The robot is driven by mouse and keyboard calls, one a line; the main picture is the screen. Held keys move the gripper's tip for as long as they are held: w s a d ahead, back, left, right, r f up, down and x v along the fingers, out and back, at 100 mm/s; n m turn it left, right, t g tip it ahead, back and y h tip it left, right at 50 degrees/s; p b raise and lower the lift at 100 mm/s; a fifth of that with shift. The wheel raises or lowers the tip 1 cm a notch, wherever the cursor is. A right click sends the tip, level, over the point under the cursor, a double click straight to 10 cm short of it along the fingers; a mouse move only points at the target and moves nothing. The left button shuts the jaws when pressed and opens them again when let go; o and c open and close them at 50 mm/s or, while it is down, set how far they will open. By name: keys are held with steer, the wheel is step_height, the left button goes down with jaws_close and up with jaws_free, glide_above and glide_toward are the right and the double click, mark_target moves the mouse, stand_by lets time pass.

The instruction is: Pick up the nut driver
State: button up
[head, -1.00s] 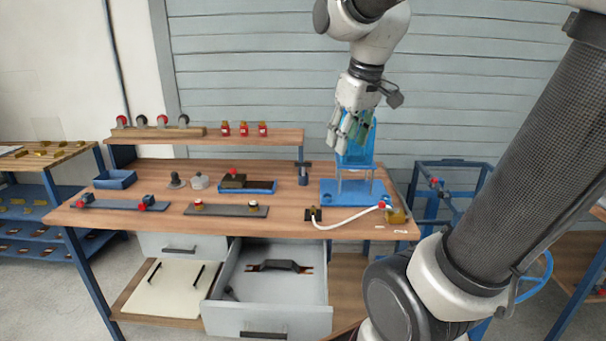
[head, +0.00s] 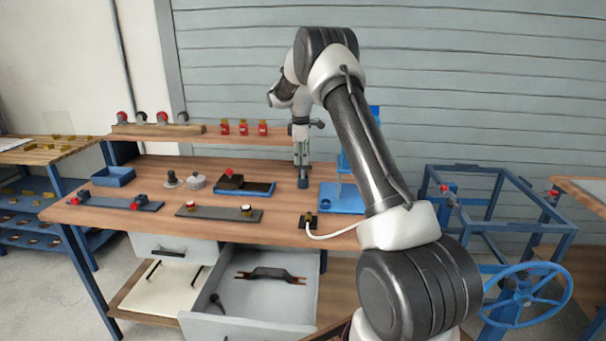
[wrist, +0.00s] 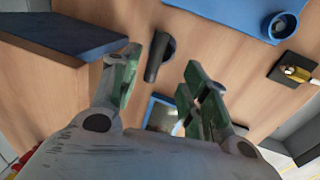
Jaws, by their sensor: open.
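A dark upright tool, which looks like the nut driver (wrist: 157,58), stands on the wooden bench (wrist: 225,55) in the wrist view. It lies between my gripper's two green-padded fingertips as seen there, with a gap on both sides. In the head view my gripper (head: 302,164) points down, directly above the nut driver's dark lower part (head: 303,183), near the right end of the raised shelf. The gripper is open and holds nothing. The fingers hide the tool's upper part in the head view, and I cannot tell the remaining height between them.
The raised shelf (head: 205,138) is close to my gripper on the left. A blue press fixture (head: 340,198) stands to the right. A blue tray with a dark block (head: 231,182) lies to the left. An open drawer (head: 255,290) juts out below the bench.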

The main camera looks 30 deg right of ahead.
mark_target(303, 168)
steer(key=f, duration=0.2)
steer(key=w+f, duration=0.1)
steer(key=f, duration=0.1)
steer(key=d+f, duration=0.1)
steer(key=f, duration=0.1)
steer(key=shift+w+f, duration=0.2)
steer(key=shift+w, duration=0.15)
jaws_close()
